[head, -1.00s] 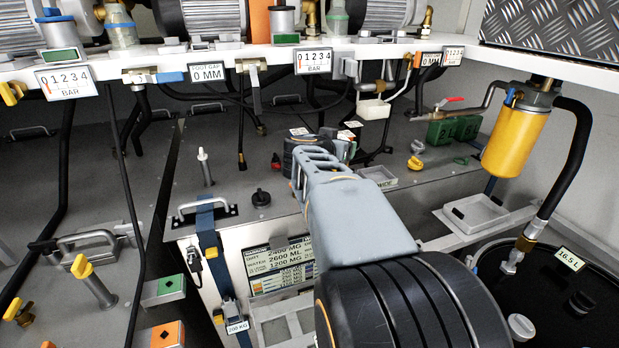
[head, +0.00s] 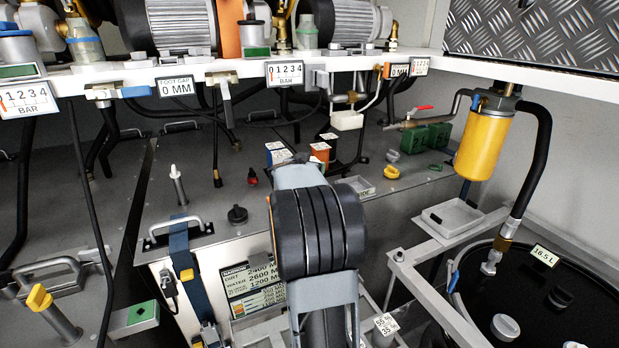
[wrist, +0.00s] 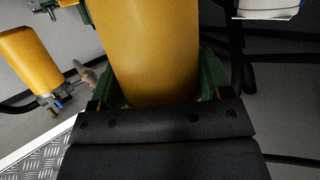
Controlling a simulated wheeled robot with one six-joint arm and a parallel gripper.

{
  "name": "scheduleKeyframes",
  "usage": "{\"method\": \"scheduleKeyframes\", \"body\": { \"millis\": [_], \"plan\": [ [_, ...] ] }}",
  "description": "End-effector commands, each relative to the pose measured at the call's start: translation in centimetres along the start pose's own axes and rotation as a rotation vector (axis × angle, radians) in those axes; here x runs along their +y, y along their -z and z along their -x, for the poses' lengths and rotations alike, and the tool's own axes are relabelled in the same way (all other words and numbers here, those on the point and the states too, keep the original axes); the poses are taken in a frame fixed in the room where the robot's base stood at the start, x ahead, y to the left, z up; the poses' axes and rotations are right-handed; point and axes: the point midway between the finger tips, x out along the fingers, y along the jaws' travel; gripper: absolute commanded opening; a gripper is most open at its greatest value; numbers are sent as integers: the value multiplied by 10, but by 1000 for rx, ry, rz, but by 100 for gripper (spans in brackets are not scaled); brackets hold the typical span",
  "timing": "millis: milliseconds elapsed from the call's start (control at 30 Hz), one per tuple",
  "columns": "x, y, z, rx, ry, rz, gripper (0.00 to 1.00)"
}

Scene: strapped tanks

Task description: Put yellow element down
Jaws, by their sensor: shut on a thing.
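A large yellow cylinder (wrist: 148,45) fills the middle of the wrist view. My gripper (wrist: 155,88) is shut on it, with dark green parts on both sides of its lower end. The cylinder's far end is cut off by the frame's top edge. In the head view my own arm hides the gripper and the held cylinder. Another yellow canister (head: 483,143) hangs under the white shelf at the right, beside a black hose. A yellow cylinder also shows at the left of the wrist view (wrist: 30,60), near a brass fitting.
A white shelf (head: 240,70) with gauges and motors crosses the back. A grey tray (head: 452,217) and a black drum (head: 545,300) stand at the right. Hoses hang at the left.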

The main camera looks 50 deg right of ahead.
Motion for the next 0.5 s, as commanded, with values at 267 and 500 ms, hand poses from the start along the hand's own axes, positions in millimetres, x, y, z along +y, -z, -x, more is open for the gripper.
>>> {"method": "scheduleKeyframes", "body": {
  "millis": [267,500],
  "plan": [
    [1,-27,-8,1,-1,0,13],
    [1,-27,-8,2,-1,-1,13]
  ]
}}
